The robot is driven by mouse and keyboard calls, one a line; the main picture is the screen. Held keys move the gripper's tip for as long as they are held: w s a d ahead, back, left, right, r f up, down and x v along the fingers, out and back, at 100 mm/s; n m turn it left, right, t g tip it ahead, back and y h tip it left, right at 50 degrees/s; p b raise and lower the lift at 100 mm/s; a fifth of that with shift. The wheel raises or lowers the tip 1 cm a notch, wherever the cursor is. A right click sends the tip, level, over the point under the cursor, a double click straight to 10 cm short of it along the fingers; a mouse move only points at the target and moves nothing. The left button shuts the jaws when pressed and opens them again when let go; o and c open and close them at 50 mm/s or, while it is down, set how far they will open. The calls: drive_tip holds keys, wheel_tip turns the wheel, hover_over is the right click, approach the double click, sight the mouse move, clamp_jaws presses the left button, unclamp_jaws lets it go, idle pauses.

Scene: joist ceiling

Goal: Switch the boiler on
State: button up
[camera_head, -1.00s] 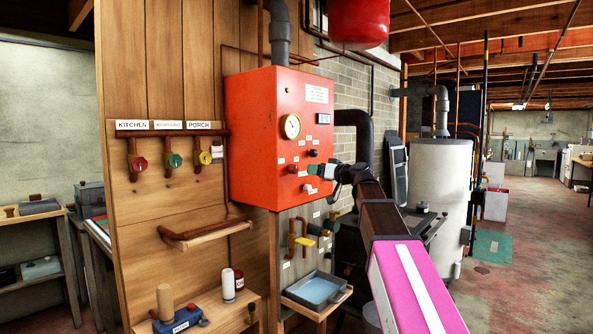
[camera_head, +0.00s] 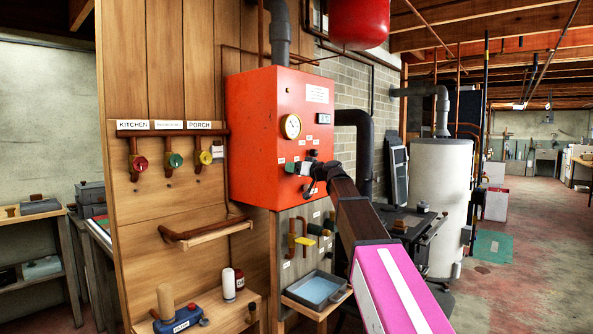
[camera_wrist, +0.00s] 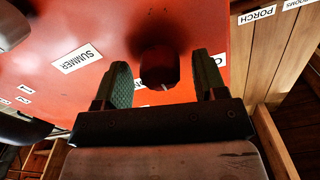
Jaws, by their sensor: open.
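The boiler (camera_head: 250,110) is an orange-red box on the wooden wall, with a round gauge (camera_head: 291,126), a small display and several labelled controls on its front. My gripper (camera_head: 292,168) is at the lower part of this front. In the wrist view my gripper (camera_wrist: 163,78) is open, with one green-padded finger on each side of a dark red knob (camera_wrist: 160,66). Gaps show between the knob and both fingers. A label behind the knob is mostly covered, and a SUMMER label (camera_wrist: 78,58) is to its left. In the head view my gripper hides the knob.
Valves under KITCHEN (camera_head: 132,125) and PORCH (camera_head: 200,125) labels are on the wooden wall at left. Below the boiler are yellow-handled pipework (camera_head: 304,241) and a blue-grey tray (camera_head: 318,290). A white tank (camera_head: 440,190) stands at right. Open floor lies further right.

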drive_tip(key=c, duration=0.9)
drive_tip(key=shift+m, duration=0.3)
drive_tip(key=m, duration=0.3)
drive_tip(key=shift+w+d+m, duration=0.1)
drive_tip(key=shift+m, duration=0.2)
drive_tip(key=m, duration=0.4)
drive_tip(key=shift+f+m, duration=0.1)
drive_tip(key=shift+m, duration=0.2)
drive_tip(key=m, duration=0.4)
drive_tip(key=shift+f, duration=0.1)
drive_tip(key=shift+m, duration=2.5)
